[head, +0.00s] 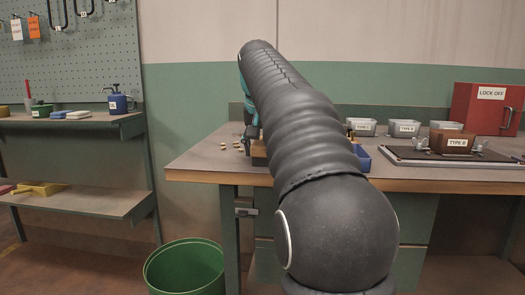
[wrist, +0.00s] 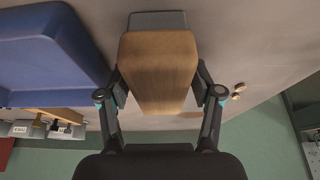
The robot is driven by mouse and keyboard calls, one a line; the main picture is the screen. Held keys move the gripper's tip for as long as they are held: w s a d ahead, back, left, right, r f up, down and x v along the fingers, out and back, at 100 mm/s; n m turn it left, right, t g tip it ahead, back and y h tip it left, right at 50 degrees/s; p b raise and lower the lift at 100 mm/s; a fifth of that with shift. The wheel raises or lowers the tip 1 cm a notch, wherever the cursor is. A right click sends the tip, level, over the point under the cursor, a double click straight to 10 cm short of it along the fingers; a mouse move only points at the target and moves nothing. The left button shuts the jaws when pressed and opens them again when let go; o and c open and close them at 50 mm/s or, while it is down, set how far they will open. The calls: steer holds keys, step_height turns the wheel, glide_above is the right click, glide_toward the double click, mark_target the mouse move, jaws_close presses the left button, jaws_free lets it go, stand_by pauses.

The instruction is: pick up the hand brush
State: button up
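The hand brush has a plain wooden body (wrist: 158,70) with a grey part (wrist: 157,20) at its far end. It fills the middle of the wrist view. My gripper (wrist: 160,85) has one finger on each side of the wooden body, spread about as wide as it. The fingertips are very near its sides; I cannot tell whether they press on it. In the head view my arm hides most of the gripper, and a small piece of wood shows beside it at the table (head: 205,172).
A blue bin (wrist: 45,50) is beside the brush. Several small brass nuts (head: 238,145) lie on the table. Grey hoppers (head: 403,128), a brown TYPE B box (head: 452,142) on a tray and a red lock-off box (head: 486,108) stand right. A green bucket (head: 187,268) is below.

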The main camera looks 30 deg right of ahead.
steer(key=c, duration=0.8)
steer(key=shift+c, duration=0.2)
steer(key=shift+r, duration=0.15)
step_height(320, 180, up, 4)
steer(key=shift+w+r+p, duration=0.1)
steer(key=shift+p, duration=0.95)
steer(key=s+d+r+p, duration=0.2)
steer(key=s+d+r, duration=0.5)
steer(key=d, duration=0.2)
steer(key=shift+s, duration=0.3)
